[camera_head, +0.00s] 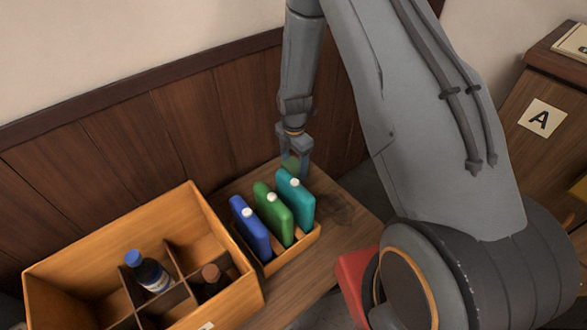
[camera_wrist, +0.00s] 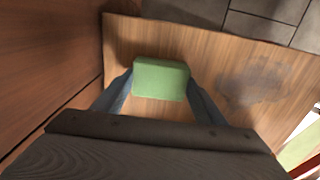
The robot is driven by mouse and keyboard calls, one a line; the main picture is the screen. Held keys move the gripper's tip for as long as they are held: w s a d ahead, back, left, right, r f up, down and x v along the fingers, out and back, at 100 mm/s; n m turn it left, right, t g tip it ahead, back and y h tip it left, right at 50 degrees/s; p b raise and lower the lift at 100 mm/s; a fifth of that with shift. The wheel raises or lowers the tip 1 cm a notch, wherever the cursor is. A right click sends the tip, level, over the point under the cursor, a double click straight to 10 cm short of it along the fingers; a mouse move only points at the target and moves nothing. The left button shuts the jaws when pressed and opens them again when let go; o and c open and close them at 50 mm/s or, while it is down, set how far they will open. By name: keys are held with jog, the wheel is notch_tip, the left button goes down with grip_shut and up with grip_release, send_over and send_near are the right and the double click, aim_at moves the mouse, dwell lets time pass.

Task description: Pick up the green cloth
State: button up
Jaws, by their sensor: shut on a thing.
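The green cloth (camera_wrist: 160,79) is a folded, block-like pad between the two fingers of my gripper (camera_wrist: 159,88) in the wrist view. The fingers touch its left and right sides. In the head view my gripper (camera_head: 295,158) points down behind the teal bottle, near the wood-panelled wall. The cloth appears to be above the wooden table top (camera_wrist: 200,48); the exact gap cannot be told.
A small wooden tray (camera_head: 290,253) holds a blue bottle (camera_head: 251,228), a green bottle (camera_head: 273,214) and a teal bottle (camera_head: 296,199), close in front of my gripper. A divided wooden crate (camera_head: 105,236) with bottles stands at left. Bare table with a dark stain (camera_wrist: 257,80) lies right.

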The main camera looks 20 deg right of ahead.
aim_at(294, 166)
notch_tip(294, 166, up, 10)
dwell(0.6)
